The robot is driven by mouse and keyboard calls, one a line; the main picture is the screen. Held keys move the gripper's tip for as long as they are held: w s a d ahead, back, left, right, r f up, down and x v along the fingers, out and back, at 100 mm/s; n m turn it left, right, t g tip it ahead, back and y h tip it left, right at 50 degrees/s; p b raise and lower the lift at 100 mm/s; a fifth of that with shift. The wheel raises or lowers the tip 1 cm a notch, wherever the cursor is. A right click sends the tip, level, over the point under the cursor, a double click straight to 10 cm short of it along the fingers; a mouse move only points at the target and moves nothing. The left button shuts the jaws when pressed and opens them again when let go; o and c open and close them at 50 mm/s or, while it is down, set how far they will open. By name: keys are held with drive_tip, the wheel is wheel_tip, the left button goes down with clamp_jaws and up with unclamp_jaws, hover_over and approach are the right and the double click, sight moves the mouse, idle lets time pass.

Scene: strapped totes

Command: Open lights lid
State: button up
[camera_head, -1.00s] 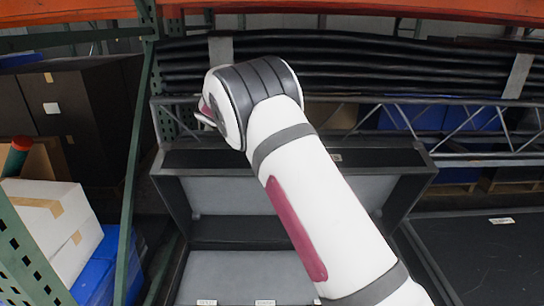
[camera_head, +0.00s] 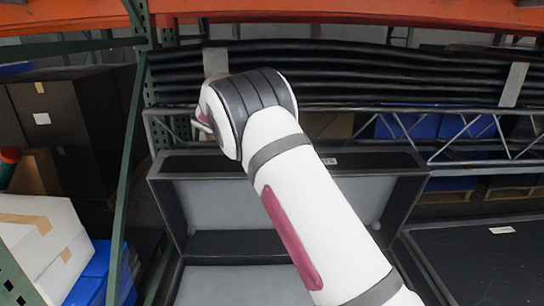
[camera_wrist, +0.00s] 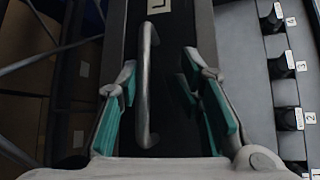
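A black case with a grey inside stands behind my arm in the head view. Its raised lid (camera_head: 166,205) is tilted up, with the grey inner face towards the camera. My arm reaches across it to the lid's upper edge. My gripper (camera_wrist: 165,100) is open in the wrist view, with one teal-padded finger on each side of a silver bar handle (camera_wrist: 148,85). The handle is on a black surface with a white label (camera_wrist: 158,6) bearing an L. No firm contact between pads and handle shows.
A closed black case top (camera_head: 480,265) lies at the right. A green rack post (camera_head: 130,160) and white cartons (camera_head: 40,240) are at the left. A metal truss (camera_head: 470,130) and black tubes (camera_head: 400,75) run behind. Several numbered black parts (camera_wrist: 282,66) line the wrist view's right side.

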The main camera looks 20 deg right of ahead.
drive_tip(key=shift+s+a, duration=0.1)
drive_tip(key=shift+a, duration=0.05)
drive_tip(key=w+v, duration=0.1)
drive_tip(key=v, duration=1)
drive_tip(key=shift+s+a+r, duration=0.3)
drive_tip(key=shift+s, duration=0.15)
drive_tip(key=shift+s, duration=0.15)
